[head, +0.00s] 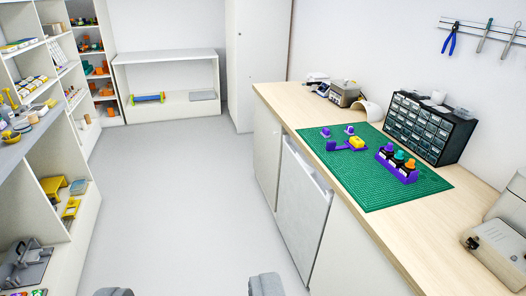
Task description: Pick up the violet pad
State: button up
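A green cutting mat (425,184) lies on the wooden bench at the right. Two small violet pieces (325,132) (349,129) stand at the mat's far side, near a violet holder (338,146) with a yellow block. I cannot tell which violet piece is the pad. My gripper (189,290) shows as two grey fingertips wide apart at the bottom edge, open and empty, well away from the bench.
A dark drawer cabinet (417,129) stands behind the mat. Small devices (344,93) and a white cylinder (369,110) stand at the bench's far end; a grey machine (499,247) stands at the near right. Shelves (65,150) line the left. The grey floor (170,190) between is clear.

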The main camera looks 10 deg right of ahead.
aim_at(325, 133)
jog(key=i, duration=2.6)
jog(key=z, duration=0.45)
jog(key=i, duration=1.05)
jog(key=z, duration=0.3)
